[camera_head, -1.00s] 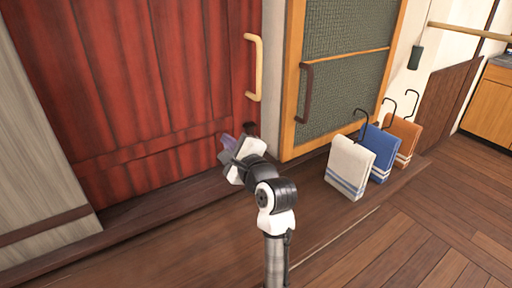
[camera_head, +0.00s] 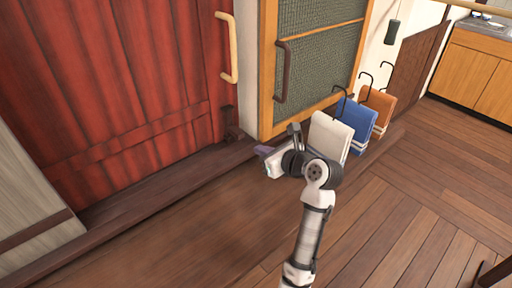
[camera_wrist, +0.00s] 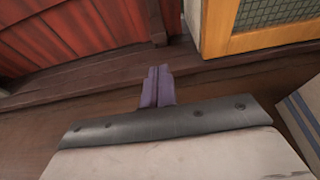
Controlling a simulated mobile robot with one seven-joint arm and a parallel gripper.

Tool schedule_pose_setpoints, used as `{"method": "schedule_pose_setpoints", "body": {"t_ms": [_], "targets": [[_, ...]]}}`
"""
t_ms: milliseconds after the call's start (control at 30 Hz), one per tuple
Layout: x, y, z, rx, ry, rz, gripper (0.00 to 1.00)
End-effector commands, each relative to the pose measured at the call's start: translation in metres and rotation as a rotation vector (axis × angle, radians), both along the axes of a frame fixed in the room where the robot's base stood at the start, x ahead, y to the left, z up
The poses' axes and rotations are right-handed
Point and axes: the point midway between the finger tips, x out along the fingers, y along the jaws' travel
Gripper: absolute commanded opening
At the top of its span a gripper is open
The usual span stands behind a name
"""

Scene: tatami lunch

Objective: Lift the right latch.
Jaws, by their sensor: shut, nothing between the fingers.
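A dark wooden piece that looks like the latch (camera_head: 233,125) stands at the lower right corner of the red door (camera_head: 125,85). It also shows at the top of the wrist view (camera_wrist: 156,24), upright against the door's edge. My gripper (camera_head: 264,151) is to the right of it and nearer to me, over the dark wooden step. In the wrist view its purple fingers (camera_wrist: 157,86) are together and empty, pointing towards the step and the latch, apart from it. I cannot see whether the latch is raised.
A pale curved handle (camera_head: 229,48) is on the red door. A wood-framed mesh panel (camera_head: 268,75) with a dark handle (camera_head: 284,72) stands to the right. White (camera_head: 330,136), blue (camera_head: 357,120) and orange (camera_head: 380,103) towels hang close by my wrist. The floor at front right is open.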

Motion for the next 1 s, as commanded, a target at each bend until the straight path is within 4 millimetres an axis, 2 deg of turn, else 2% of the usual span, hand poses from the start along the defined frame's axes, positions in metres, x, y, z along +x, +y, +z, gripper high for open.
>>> {"method": "schedule_pose_setpoints", "body": {"t_ms": [300,500,1000], "targets": [[0.044,0.033,-0.018,-0.001,0.001,0.002,0.0],[0.062,0.046,-0.026,-0.002,0.001,0.001,0.0],[0.066,0.048,-0.027,-0.002,-0.001,0.0,0.0]]}}
